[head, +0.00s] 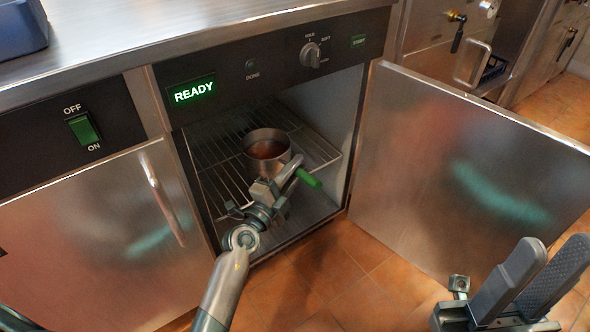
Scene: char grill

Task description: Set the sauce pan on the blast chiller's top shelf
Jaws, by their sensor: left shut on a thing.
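The sauce pan (267,146) is a small steel pot with reddish-brown sauce in it and a green-ended handle (309,178). It is upright inside the open blast chiller (270,68), over the wire top shelf (212,152). I cannot tell whether its base touches the wires. My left gripper (291,174) reaches in from the front and is shut on the pan's handle. My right gripper (530,285) is at the lower right, outside the chiller, with its fingers apart and nothing between them.
The chiller door (460,170) stands wide open to the right. A green READY display (195,92) is lit on the panel. A closed cabinet (90,235) is on the left. A blue container (20,28) sits on the steel counter (150,30). Tiled floor (340,275) lies in front.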

